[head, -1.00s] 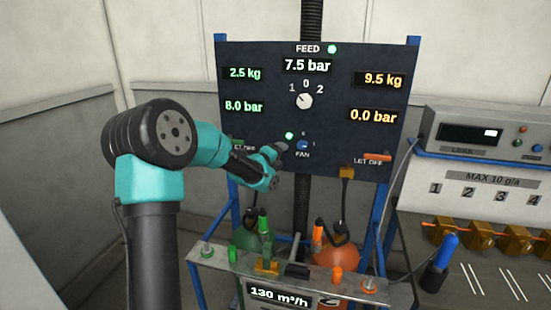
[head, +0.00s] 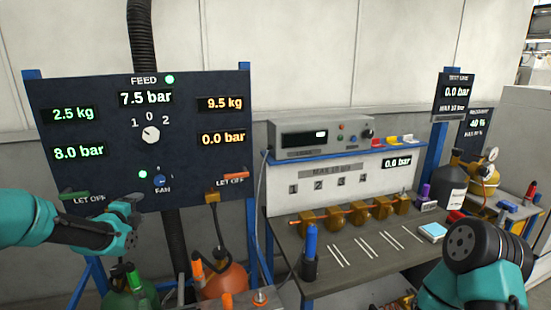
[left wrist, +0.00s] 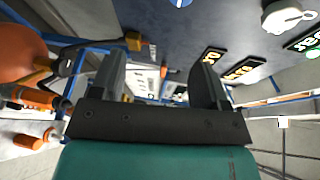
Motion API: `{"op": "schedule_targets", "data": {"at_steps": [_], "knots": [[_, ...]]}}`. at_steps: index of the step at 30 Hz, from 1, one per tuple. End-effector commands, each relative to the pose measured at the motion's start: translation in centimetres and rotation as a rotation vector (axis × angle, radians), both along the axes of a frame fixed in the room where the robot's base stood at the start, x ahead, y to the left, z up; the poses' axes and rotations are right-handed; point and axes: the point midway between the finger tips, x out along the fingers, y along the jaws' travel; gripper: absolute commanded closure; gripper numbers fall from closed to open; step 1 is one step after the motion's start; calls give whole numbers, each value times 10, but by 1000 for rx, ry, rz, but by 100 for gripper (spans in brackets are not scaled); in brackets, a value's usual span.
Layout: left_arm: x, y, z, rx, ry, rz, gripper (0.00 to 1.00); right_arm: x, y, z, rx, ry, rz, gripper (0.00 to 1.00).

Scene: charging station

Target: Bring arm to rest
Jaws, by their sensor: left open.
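My left arm comes in from the left edge of the head view. Its gripper (head: 128,208) is in front of the lower part of the dark feed panel (head: 200,130), just left of and below the blue FAN knob (head: 160,181). In the left wrist view the two dark fingers of this gripper (left wrist: 160,82) stand apart, with nothing between them. A teal and black part of my right arm (head: 478,265) shows at the lower right of the head view. The right gripper is out of sight.
A green bottle (head: 118,300) and an orange bottle (head: 225,282) stand below the panel. To the right is a bench (head: 335,285) with brass valves (head: 345,213), a blue-topped tool (head: 310,245) and a meter box (head: 318,136). A yellow tank (head: 482,175) stands farther right.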

Motion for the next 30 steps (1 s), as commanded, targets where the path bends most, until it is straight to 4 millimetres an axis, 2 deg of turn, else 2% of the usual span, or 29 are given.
{"op": "schedule_targets", "data": {"at_steps": [8, 14, 24, 30], "knots": [[0, -68, -71, -531, 182, 50, 31, 0, 0, 0, 0, 0, 0, 57], [-12, -118, -121, -917, 339, 151, 31, 0, 0, 0, 0, 0, 0, 57], [-52, -199, -198, -1504, 603, 456, 31, 0, 0, 0, 0, 0, 0, 57], [-84, -238, -234, -1775, 719, 700, 31, 0, 0, 0, 0, 0, 0, 57]]}}
